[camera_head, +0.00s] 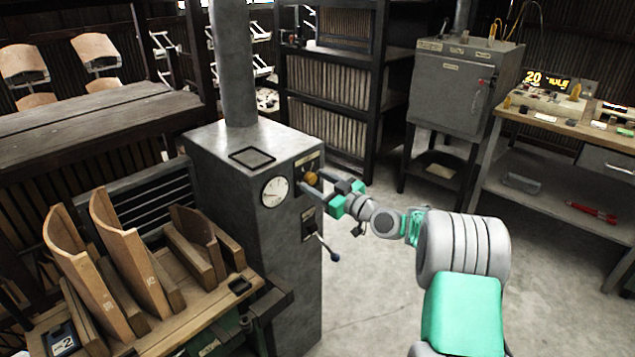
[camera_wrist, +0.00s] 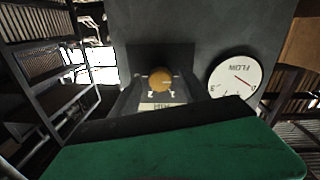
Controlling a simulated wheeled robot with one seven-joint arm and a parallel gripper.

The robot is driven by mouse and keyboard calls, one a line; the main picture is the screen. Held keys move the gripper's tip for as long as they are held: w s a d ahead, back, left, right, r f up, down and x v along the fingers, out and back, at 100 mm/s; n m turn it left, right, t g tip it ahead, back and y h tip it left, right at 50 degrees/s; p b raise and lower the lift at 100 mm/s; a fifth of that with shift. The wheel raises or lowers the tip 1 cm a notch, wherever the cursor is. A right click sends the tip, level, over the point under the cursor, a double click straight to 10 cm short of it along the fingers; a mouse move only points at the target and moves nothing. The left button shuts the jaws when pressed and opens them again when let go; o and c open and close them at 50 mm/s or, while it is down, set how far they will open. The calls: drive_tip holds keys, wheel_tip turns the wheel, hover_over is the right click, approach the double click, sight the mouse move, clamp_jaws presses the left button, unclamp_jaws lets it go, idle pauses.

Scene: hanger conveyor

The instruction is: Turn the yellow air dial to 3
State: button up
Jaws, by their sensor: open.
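The yellow air dial (camera_head: 312,178) is a round knob on a dark plate on the side of the grey metal cabinet (camera_head: 240,200). It also shows in the wrist view (camera_wrist: 160,80), where its label is upside down and partly hidden. My gripper (camera_head: 314,184) is open at the dial, with its fingers to either side of the knob; contact cannot be told. The white flow gauge (camera_head: 275,191) is beside the dial. In the wrist view the gauge (camera_wrist: 235,76) appears upside down, its red needle toward the lower right, near what looks like 0.
A lever with a dark ball end (camera_head: 335,257) sticks out below the dial. A wooden bench (camera_head: 180,318) with curved wooden pieces stands at the left front. A workbench (camera_head: 560,135) is at the right. The floor between is clear.

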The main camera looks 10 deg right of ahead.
drive_tip(key=shift+c, duration=0.3)
clamp_jaws()
drive_tip(key=shift+d, duration=0.1)
idle(0.4)
